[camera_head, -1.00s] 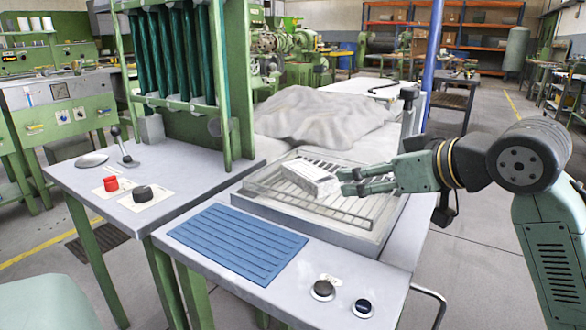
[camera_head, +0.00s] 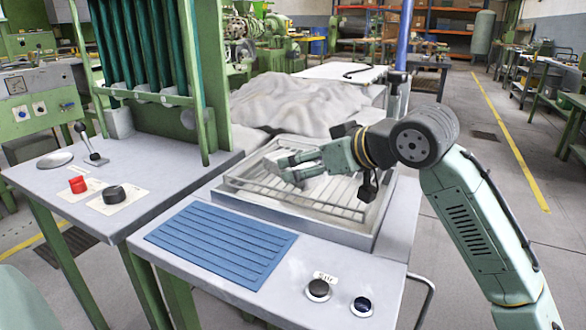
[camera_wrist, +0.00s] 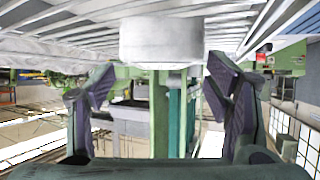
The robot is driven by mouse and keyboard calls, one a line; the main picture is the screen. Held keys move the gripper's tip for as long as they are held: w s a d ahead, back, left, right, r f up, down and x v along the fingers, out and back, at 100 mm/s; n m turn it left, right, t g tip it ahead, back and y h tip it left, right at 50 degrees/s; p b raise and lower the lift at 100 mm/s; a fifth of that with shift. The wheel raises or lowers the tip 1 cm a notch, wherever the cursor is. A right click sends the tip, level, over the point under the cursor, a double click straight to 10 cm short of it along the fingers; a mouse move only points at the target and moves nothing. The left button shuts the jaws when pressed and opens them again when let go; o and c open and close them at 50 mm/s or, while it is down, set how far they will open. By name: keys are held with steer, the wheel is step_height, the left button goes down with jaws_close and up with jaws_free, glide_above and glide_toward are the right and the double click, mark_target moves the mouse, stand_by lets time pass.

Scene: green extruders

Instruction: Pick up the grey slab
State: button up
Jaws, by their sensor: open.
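The grey slab (camera_wrist: 160,42) is a pale block on the slatted rack. In the wrist view it shows at the top middle, sideways between the two fingers and just past their tips. My gripper (camera_head: 284,168) is over the rack in the head view, and it also shows in the wrist view (camera_wrist: 160,78) with its dark fingers spread wide and nothing gripped.
The slatted rack (camera_head: 342,208) lies in a shallow grey tray (camera_head: 300,228) on the bench. A crumpled grey sheet (camera_head: 290,105) lies behind it. A blue ribbed mat (camera_head: 220,243) and black knobs (camera_head: 318,290) are in front. A green machine frame (camera_head: 205,80) stands at the left.

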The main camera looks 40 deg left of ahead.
steer(key=x, duration=0.3)
steer(key=shift+a, duration=0.3)
steer(key=shift+r, duration=0.15)
steer(key=c, duration=1.6)
